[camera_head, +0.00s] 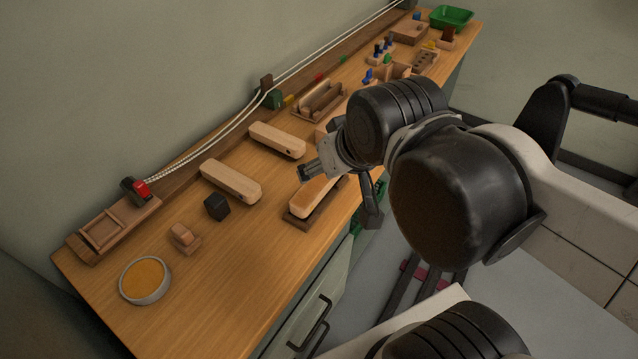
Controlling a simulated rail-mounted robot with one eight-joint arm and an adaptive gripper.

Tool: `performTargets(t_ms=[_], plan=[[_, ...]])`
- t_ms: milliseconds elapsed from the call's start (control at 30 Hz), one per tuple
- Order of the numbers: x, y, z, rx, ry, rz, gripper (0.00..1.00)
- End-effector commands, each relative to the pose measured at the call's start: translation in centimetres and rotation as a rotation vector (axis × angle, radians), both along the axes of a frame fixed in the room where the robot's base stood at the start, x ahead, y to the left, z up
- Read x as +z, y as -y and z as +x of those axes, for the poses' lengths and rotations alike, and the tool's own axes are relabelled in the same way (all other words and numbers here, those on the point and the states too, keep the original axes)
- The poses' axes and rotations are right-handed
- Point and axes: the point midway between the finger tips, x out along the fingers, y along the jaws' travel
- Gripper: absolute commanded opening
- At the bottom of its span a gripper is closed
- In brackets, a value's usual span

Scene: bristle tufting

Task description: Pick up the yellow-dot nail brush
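No yellow dot shows on any brush or block in this view, so I cannot tell which one is the yellow-dot nail brush. A small rounded wooden piece (182,234) sits on a small wooden stand at the front left of the bench. A longer wooden block (312,197) lies on a dark base near the bench's front edge, partly hidden by my arm. My gripper (338,196) is above or beside this block, its two dark fingers apart. It looks open, with nothing seen held. My wrist hides part of the area behind it.
Two long wooden blocks (231,181) (277,140) lie on the wooden bench (215,290). A black cube (217,207) and a round dish with an amber filling (145,279) are at the left. Wooden trays, small parts and a green bin (451,17) stand farther back.

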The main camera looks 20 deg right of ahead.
Motion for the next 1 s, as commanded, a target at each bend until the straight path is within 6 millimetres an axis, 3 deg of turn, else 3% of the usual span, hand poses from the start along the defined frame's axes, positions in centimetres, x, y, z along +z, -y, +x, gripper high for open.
performTargets(t_ms=[533, 1000], plan=[[0.3, 0.1, 0.6, -0.044, -0.032, 0.028, 0.59], [-0.2, 1.4, 5.2, -0.482, -0.313, 0.227, 0.59]])
